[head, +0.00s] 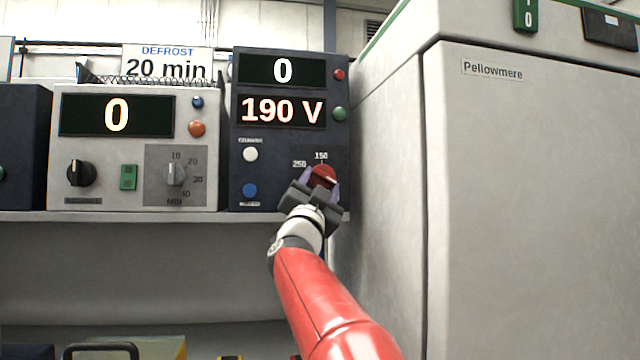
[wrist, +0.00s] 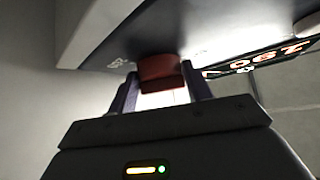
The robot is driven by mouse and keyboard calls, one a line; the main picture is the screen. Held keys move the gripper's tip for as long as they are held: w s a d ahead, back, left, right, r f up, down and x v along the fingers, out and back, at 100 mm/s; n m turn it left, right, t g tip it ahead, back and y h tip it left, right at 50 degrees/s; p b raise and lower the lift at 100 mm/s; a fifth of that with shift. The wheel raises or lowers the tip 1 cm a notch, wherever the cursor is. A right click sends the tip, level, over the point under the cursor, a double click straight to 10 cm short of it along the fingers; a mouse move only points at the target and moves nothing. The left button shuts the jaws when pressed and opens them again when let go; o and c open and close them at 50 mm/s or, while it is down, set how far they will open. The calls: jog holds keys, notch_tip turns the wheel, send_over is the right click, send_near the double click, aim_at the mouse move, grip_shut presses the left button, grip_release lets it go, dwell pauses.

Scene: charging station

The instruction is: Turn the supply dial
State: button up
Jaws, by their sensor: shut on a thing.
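The red supply dial (head: 324,175) sits low on the front of the dark blue unit (head: 290,140), with the marks 150 and 250 beside it. The unit's displays read 0 and 190 V. My gripper (head: 321,181) is at the dial, with its fingers on either side of it. In the wrist view the dial (wrist: 160,70) is between the two fingertips of my gripper (wrist: 161,83), which are shut on it. The dial's pointer and part of its scale are hidden by my gripper.
A grey-white timer unit (head: 100,150) with knobs stands to the left on the same shelf (head: 150,216). A sign (head: 168,64) reads DEFROST 20 min. A large white cabinet (head: 540,200) marked Pellowmere stands close on the right of my arm.

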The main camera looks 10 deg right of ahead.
jog(key=o, duration=1)
jog(key=shift+c, duration=0.2)
jog(key=b+v, duration=0.3)
jog(key=v, duration=0.4)
jog(key=shift+s+a+f, duration=0.2)
jog(key=shift+s, duration=0.05)
